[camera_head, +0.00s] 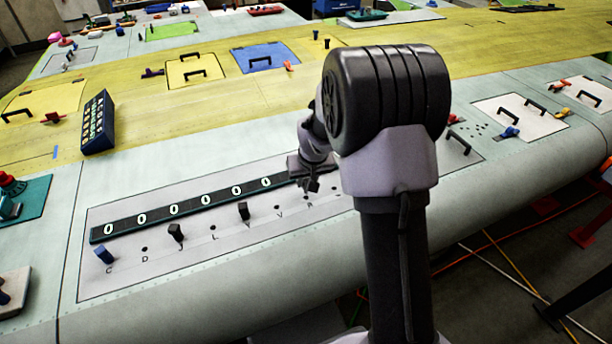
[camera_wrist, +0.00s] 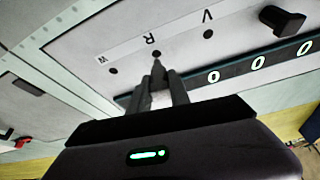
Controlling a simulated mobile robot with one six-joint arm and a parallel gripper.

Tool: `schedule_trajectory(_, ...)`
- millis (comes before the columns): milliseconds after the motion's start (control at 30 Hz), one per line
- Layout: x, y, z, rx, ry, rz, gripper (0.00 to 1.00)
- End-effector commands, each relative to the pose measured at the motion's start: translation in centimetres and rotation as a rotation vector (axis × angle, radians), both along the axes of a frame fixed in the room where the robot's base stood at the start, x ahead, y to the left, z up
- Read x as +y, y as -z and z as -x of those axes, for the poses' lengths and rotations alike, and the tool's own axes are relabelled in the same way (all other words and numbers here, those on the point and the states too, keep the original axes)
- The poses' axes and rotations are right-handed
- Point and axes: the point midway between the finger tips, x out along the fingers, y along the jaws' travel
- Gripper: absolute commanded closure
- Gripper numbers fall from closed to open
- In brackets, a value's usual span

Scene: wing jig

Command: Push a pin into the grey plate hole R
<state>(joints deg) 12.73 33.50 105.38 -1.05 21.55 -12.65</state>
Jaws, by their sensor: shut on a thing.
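The grey plate (camera_head: 190,258) lies on the pale wing panel in the head view. It has a row of lettered holes. Hole R (camera_wrist: 156,53) shows as a dark spot beside the letter R in the wrist view. My gripper (camera_wrist: 158,84) is shut on a pin (camera_wrist: 158,67), whose dark narrow tip points at hole R and looks very close to it. I cannot tell whether the tip touches the plate. In the head view my gripper (camera_head: 310,184) is low over the plate's right part, and my arm hides what lies behind it.
A blue pin (camera_head: 104,254) and black pins (camera_head: 176,232) (camera_head: 244,211) stand in the plate to the left. A dark strip with zeros (camera_head: 190,207) runs along the row of holes. A dark blue box with buttons (camera_head: 98,122) stands further back. Empty holes flank R.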

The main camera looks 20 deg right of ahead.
Motion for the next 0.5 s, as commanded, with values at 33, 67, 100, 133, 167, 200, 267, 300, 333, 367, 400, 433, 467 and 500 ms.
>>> schedule_trajectory(33,0.00,0.89,0.01,0.000,0.000,0.000,1.00)
schedule_trajectory(67,0.00,1.13,0.01,0.001,0.000,0.000,1.00)
schedule_trajectory(100,0.01,1.33,0.01,0.001,0.000,0.000,1.00)
schedule_trajectory(133,0.00,1.40,0.01,0.001,0.000,0.000,1.00)
schedule_trajectory(167,0.00,1.41,0.01,0.000,0.000,0.000,1.00)
schedule_trajectory(200,0.00,1.39,0.01,0.000,0.000,0.000,1.00)
schedule_trajectory(267,0.01,1.31,0.00,0.000,0.000,0.000,1.00)
schedule_trajectory(300,0.01,1.29,-0.01,0.000,0.000,0.000,1.00)
schedule_trajectory(333,0.01,1.28,0.00,0.000,0.000,0.000,1.00)
schedule_trajectory(367,0.01,1.26,-0.01,0.000,0.000,0.000,1.00)
schedule_trajectory(400,0.00,1.26,-0.01,0.000,0.000,0.000,1.00)
schedule_trajectory(433,0.01,1.28,-0.01,-0.001,0.000,0.000,1.00)
schedule_trajectory(467,0.01,1.31,-0.01,-0.001,0.000,0.000,1.00)
schedule_trajectory(500,0.02,1.33,-0.03,-0.001,0.000,0.000,1.00)
